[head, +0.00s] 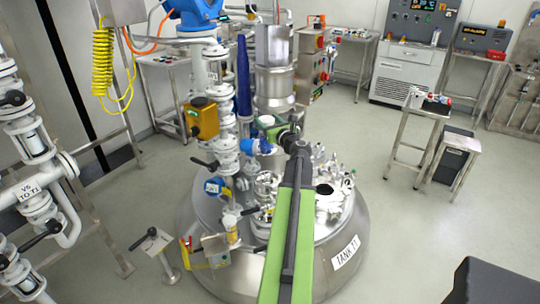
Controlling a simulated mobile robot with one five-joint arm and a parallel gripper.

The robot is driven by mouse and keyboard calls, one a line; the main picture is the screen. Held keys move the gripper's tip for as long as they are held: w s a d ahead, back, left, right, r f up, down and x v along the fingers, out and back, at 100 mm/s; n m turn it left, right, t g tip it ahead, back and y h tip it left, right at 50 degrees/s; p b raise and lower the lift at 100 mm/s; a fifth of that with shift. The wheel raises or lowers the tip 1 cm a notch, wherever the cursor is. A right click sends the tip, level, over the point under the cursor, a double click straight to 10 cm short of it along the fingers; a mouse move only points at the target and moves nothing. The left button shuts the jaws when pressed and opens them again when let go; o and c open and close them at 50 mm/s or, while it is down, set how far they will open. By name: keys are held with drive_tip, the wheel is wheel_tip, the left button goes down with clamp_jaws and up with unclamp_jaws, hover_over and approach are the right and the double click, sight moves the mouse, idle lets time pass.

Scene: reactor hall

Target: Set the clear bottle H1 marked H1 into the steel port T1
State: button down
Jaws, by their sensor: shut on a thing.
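My green and dark arm reaches from the bottom edge over the steel tank marked TANK T1 (345,252). My gripper (268,133) is at its far end, in front of the tall steel column, above the tank top. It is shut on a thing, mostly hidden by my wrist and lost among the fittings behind. I cannot make out the clear bottle's outline or its H1 mark. An open, dark round port (324,189) shows on the tank lid, right of my arm and lower in the picture than my gripper. I cannot read a port label there.
White valve piping (222,120) with an orange box (201,118) stands left of my gripper. Small fittings crowd the lid. More valves (38,180) stand at far left. A small steel table (418,110) stands at right. The floor between it and the tank is clear.

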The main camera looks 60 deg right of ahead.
drive_tip(key=b, duration=0.5)
hover_over(271, 150)
drive_tip(key=x, duration=0.2)
wheel_tip(271, 150, down, 8)
drive_tip(key=shift+w+r, duration=0.1)
drive_tip(key=shift+w, duration=0.05)
drive_tip(key=shift+r, duration=0.1)
wheel_tip(271, 150, down, 5)
drive_tip(key=b, duration=0.4)
drive_tip(key=shift+b, duration=0.35)
drive_tip(key=shift+f+b, duration=1.85)
drive_tip(key=shift+b, duration=0.05)
drive_tip(key=shift+f+b, duration=0.5)
drive_tip(key=shift+f, duration=0.05)
drive_tip(key=shift+c, duration=1.8)
unclamp_jaws()
